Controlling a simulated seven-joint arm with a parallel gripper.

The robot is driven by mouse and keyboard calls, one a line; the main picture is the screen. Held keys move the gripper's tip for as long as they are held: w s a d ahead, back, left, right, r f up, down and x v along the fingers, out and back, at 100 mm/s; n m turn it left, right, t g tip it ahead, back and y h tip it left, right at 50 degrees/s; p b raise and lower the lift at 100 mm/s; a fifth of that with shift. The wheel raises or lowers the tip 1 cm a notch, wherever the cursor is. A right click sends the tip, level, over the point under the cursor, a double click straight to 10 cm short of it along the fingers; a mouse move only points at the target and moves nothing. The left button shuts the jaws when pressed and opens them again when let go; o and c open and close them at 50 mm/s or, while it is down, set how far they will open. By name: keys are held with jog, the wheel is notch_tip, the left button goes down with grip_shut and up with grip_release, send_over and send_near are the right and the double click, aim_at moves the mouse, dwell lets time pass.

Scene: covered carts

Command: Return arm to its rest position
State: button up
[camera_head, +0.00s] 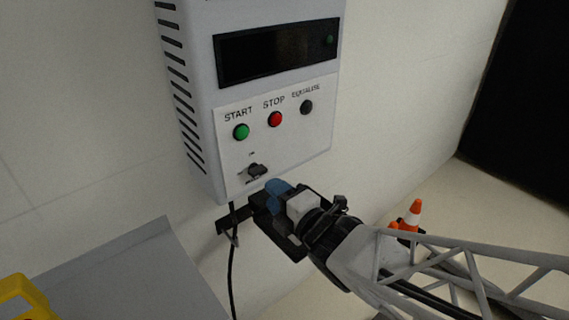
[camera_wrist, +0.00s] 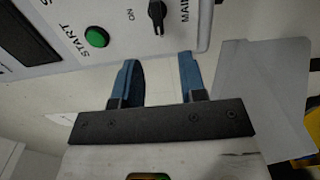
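My gripper (camera_head: 279,190) is just below the lower edge of the wall control box (camera_head: 185,60), near its rotary switch (camera_head: 256,170). In the wrist view my gripper (camera_wrist: 158,85) has two blue fingers standing apart, with nothing between them but pale wall. The fingertips point toward the box's lower edge, and the rotary switch (camera_wrist: 157,14) lies just beyond them. I cannot tell whether the fingers touch the box. My arm (camera_head: 450,265) reaches in from the lower right. The box carries a green START button (camera_head: 241,131), a red STOP button (camera_head: 275,119) and a dark EQUALISE button (camera_head: 307,107).
A black cable (camera_head: 232,270) hangs below the box beside my gripper. A grey panel or surface (camera_head: 130,275) is at lower left, with a yellow object (camera_head: 25,298) at its edge. An orange-and-white cone (camera_head: 413,214) stands on the floor behind my arm. A dark opening (camera_head: 525,110) is at right.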

jog(key=shift+w+d, duration=0.1)
jog(key=w+d+m+g+h, duration=0.1)
jog(key=d+m+g+h, duration=0.1)
jog(key=d+m+h, duration=1.1)
jog(key=s+d+r+m+g, duration=0.1)
jog(key=s+d+m+g, duration=0.7)
jog(key=s+d+m, duration=0.3)
jog(key=s+m, duration=0.2)
jog(key=m, duration=0.1)
jog(key=shift+d+r, duration=0.15)
jog(key=shift+r, duration=0.25)
jog(key=shift+s, duration=0.1)
